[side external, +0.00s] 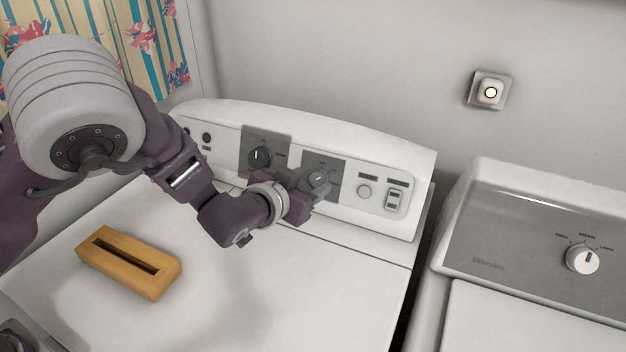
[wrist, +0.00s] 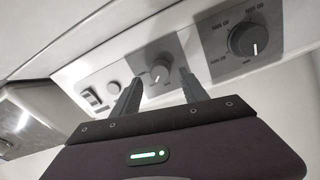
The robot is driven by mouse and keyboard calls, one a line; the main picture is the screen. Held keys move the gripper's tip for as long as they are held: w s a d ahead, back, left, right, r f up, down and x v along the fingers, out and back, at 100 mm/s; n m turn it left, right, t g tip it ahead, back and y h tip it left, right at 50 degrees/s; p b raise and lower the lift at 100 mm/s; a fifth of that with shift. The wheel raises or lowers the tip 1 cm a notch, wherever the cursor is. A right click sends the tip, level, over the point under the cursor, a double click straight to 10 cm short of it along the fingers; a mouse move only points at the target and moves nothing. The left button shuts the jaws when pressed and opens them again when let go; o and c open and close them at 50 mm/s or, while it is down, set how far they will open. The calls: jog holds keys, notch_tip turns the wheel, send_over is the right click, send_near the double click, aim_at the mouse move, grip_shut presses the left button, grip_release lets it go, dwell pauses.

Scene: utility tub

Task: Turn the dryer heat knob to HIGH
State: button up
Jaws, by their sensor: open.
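The dryer's control panel (side external: 225,150) carries a large black knob (side external: 260,157) on a dark plate, also in the wrist view (wrist: 248,39). To its right is a smaller grey knob (side external: 318,177) on a second dark plate. In the wrist view this smaller knob (wrist: 159,74), with a white pointer line, appears between my fingertips. The labels around it are too small to read. My gripper (side external: 316,192) is open at the smaller knob, with one finger on each side in the wrist view (wrist: 160,80). I cannot tell whether the fingers touch it.
A round white button (side external: 364,191) and a rocker switch (side external: 394,200) sit right of the small knob. A wooden slotted block (side external: 128,262) lies on the dryer top. A second machine (side external: 500,240) with a white knob (side external: 583,259) stands at right. A lit wall switch (side external: 490,92) is above.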

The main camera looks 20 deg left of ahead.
aim_at(318, 179)
jog(key=shift+x, duration=1.35)
grip_shut()
jog(key=shift+m, duration=0.3)
jog(key=m, duration=0.4)
jog(key=shift+m, duration=0.3)
jog(key=shift+f+m+y, duration=0.1)
jog(key=shift+m+y, duration=0.2)
jog(key=shift+m, duration=1.8)
grip_release()
